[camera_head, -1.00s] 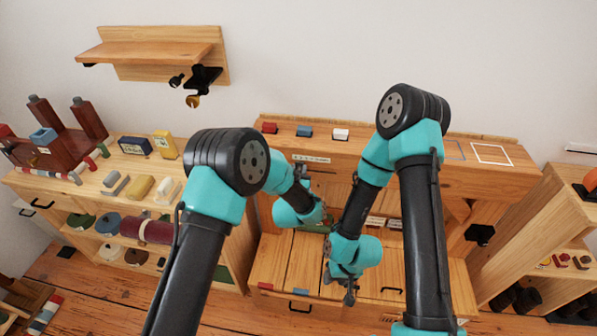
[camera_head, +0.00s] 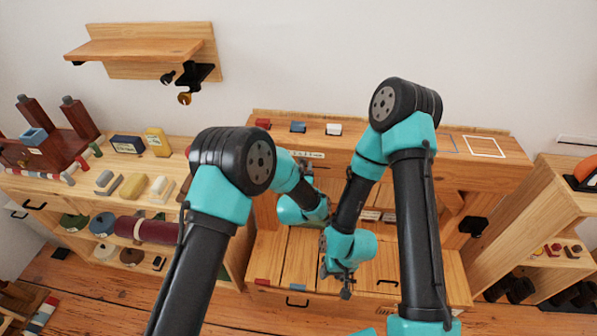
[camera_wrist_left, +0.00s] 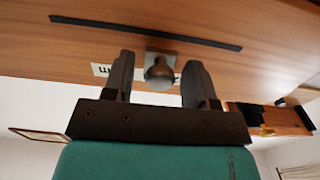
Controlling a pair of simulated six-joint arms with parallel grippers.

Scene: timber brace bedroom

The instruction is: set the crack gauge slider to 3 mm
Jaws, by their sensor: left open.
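In the left wrist view, a round metallic knob on a square plate (camera_wrist_left: 160,74), which looks like the gauge slider, sits on a wooden face beside a long dark slot (camera_wrist_left: 150,29). A white label with dark marks (camera_wrist_left: 101,70) is partly hidden behind my fingers, so its scale cannot be read. My left gripper (camera_wrist_left: 158,62) is open, with one finger on each side of the knob and a gap to both. In the head view my left gripper (camera_head: 320,212) is at the desk's front, small and partly hidden. My right gripper (camera_head: 345,283) hangs over the lower desk; its jaws are unclear.
Red, blue and white blocks (camera_head: 297,127) stand on the desk's upper ledge. A white square outline (camera_head: 483,147) marks its right end. A crowded shelf unit (camera_head: 120,200) stands left, another shelf (camera_head: 550,215) right. A wall shelf (camera_head: 140,50) hangs upper left.

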